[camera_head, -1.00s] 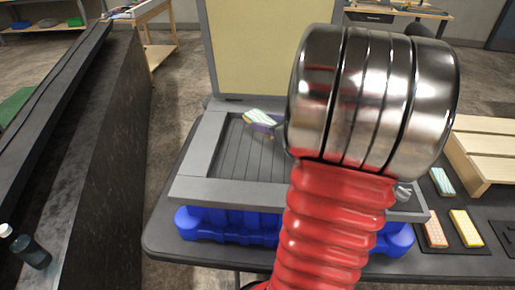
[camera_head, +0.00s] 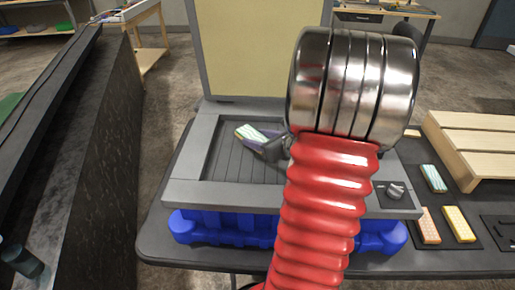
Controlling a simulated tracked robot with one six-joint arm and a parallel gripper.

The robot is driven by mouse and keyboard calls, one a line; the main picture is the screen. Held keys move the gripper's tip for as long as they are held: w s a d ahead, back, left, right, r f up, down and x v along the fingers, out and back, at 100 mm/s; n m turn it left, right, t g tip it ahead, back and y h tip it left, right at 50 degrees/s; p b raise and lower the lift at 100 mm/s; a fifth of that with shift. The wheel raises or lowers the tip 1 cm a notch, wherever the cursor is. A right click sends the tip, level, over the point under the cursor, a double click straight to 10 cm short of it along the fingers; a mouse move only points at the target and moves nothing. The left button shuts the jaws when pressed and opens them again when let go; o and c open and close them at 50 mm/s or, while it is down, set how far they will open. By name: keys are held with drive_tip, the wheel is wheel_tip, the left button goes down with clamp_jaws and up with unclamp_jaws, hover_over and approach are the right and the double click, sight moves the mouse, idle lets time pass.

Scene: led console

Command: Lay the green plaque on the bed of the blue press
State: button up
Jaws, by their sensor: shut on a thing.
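The green plaque (camera_head: 250,133), pale with green stripes, is in my gripper (camera_head: 266,146), at the left of my arm. The gripper is shut on it; its fingers are partly hidden by my arm. The plaque is over the dark slatted bed (camera_head: 225,160) of the blue press, near the bed's back left. I cannot tell whether it touches the bed. The press has a grey frame (camera_head: 215,194) on a blue base (camera_head: 222,233), and a raised yellowish panel (camera_head: 242,50) at the back. My arm hides the bed's right part.
To the right lie a teal striped plaque (camera_head: 433,178), an orange one (camera_head: 429,225) and a yellow one (camera_head: 459,223). A wooden slatted rack (camera_head: 475,145) stands behind them. A knob (camera_head: 395,191) is on the frame's front right corner. A dark bottle (camera_head: 20,260) is at the lower left.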

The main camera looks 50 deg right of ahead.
drive_tip(key=shift+f, duration=2.05)
drive_tip(key=o, duration=1.1)
drive_tip(key=shift+f, duration=0.1)
drive_tip(key=v, duration=1.2)
